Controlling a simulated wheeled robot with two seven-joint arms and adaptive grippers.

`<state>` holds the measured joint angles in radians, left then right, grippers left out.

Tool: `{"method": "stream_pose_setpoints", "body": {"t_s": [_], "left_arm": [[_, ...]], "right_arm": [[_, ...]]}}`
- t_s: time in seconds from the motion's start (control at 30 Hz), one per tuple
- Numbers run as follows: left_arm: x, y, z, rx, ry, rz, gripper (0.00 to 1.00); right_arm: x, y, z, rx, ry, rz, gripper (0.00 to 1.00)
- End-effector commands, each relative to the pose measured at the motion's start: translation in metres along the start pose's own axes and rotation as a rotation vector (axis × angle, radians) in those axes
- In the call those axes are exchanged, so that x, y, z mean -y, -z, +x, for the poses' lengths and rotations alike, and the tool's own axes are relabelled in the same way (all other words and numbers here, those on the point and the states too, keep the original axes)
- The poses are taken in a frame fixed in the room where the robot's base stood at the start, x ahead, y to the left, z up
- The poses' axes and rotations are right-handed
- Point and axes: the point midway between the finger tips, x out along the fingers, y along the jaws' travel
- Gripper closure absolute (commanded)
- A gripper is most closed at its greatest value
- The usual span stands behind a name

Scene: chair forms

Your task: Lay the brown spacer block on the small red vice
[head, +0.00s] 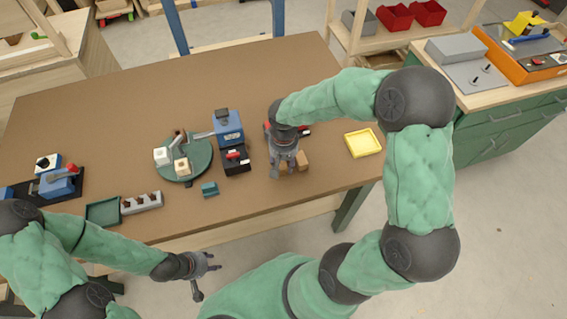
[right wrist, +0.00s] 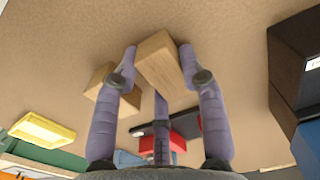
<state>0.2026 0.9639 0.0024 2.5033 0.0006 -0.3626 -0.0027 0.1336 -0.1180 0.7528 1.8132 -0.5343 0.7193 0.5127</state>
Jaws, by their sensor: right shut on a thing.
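My right gripper (head: 283,172) is shut on a brown wooden block, which shows between the fingers in the right wrist view (right wrist: 162,62). I cannot tell whether it is clear of the table. A second brown block (head: 303,160) lies close beside it on the table, partly behind a finger in the right wrist view (right wrist: 104,90). The small red vice (head: 304,129) is just behind my right gripper, largely hidden by the wrist; its red part and dark base show between the fingers in the right wrist view (right wrist: 160,145). My left gripper (head: 205,268) is open and empty off the table's front edge.
A blue machine with a black and red base (head: 235,158) stands left of my right gripper. A yellow tray (head: 363,143) lies to the right. A round green plate (head: 185,164), a teal block (head: 209,189) and a green tray (head: 103,212) lie further left.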

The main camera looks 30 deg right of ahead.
Motion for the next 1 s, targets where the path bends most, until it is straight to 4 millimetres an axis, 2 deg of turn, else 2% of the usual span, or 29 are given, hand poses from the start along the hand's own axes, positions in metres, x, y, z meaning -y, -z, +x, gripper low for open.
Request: {"method": "stream_pose_setpoints", "body": {"t_s": [0.37,0.4,0.43,0.47,0.83,1.0], "left_arm": [[0.001,0.000,0.003,0.000,0.000,0.000,0.60],[0.001,0.000,0.002,0.000,0.000,0.000,0.60],[0.001,0.000,0.002,0.000,0.000,0.000,0.60],[0.001,0.000,0.002,0.000,0.000,0.000,0.60],[0.000,0.000,0.000,0.000,0.000,0.000,0.60],[-0.003,0.000,-0.008,0.000,0.000,0.000,0.60]], "right_arm": [[0.000,0.001,0.004,-0.002,0.000,0.000,0.91],[0.000,0.000,0.003,-0.002,0.000,0.000,0.47],[0.000,0.000,0.002,-0.001,0.000,0.000,0.39],[0.000,0.000,0.002,-0.002,0.000,0.000,0.35],[0.000,0.000,0.000,-0.002,0.000,0.000,0.35],[0.000,0.001,-0.019,-0.004,0.000,0.001,0.35]]}}
